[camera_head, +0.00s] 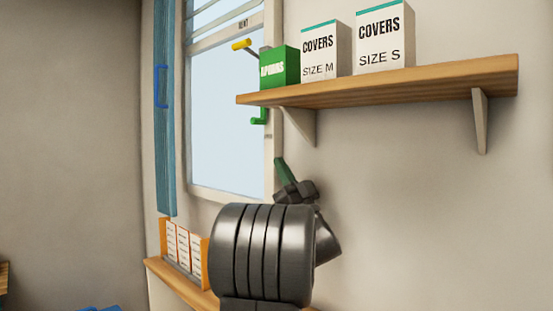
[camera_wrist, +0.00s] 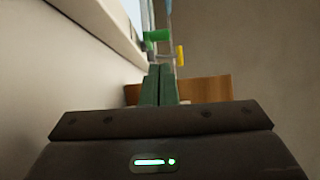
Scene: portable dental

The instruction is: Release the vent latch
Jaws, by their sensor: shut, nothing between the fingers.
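A yellow handle (camera_head: 242,45) sits on the upper part of the window frame, just below a label reading VENT. A green handle (camera_head: 259,121) sits lower on the same frame, below the shelf. In the wrist view the green handle (camera_wrist: 157,36) and the yellow handle (camera_wrist: 180,55) both show beyond the fingertips. My gripper (camera_head: 281,162) has green fingers and is below the green handle, apart from both handles. In the wrist view my gripper (camera_wrist: 160,68) has its fingers together with nothing between them.
A wooden shelf (camera_head: 420,82) overhangs at the right, with a green box (camera_head: 280,68) and two white COVERS boxes (camera_head: 323,50) on it. A rack of cards (camera_head: 184,248) stands on the lower ledge.

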